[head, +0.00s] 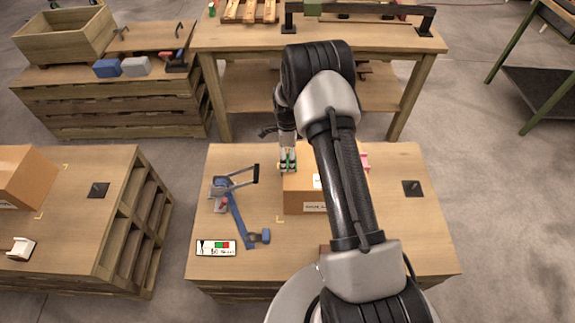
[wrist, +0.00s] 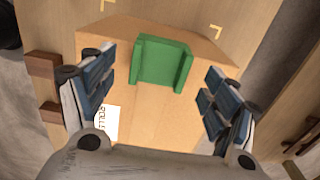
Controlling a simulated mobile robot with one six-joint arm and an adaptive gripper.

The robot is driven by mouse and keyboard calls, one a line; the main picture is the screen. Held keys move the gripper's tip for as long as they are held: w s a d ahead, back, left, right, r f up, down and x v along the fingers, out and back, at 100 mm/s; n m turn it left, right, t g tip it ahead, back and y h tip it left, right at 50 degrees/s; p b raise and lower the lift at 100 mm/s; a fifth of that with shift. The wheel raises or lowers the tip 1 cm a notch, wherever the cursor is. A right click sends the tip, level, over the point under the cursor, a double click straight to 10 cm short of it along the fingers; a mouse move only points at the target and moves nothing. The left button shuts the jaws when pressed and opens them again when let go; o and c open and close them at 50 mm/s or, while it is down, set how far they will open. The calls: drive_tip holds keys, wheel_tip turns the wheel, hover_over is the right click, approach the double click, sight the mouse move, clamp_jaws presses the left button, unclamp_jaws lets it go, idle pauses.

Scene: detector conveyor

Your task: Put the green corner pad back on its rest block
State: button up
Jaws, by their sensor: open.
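The green corner pad (wrist: 162,62) is a channel-shaped piece with raised sides. In the wrist view it sits at the far edge of the cardboard box's top. My gripper (wrist: 160,80) is open, with a blue-padded finger on each side of the pad and clear gaps between. In the head view my gripper (head: 288,165) is pointed down at the left end of the cardboard box (head: 298,188), with a little green showing there. My arm hides much of the box. I cannot tell which piece is the rest block.
A blue strapping tool (head: 232,205) with a grey handle and a marked card (head: 216,248) lie left of the box. A dark plate (head: 413,188) is at the right. Brown wooden blocks (wrist: 42,65) show at the wrist view's left. The front-right tabletop is clear.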

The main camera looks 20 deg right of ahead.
wheel_tip(320, 180, down, 2)
drive_tip(key=shift+f, duration=0.2)
drive_tip(key=shift+r, duration=0.1)
drive_tip(key=shift+c, duration=0.4)
drive_tip(key=c, duration=1.1)
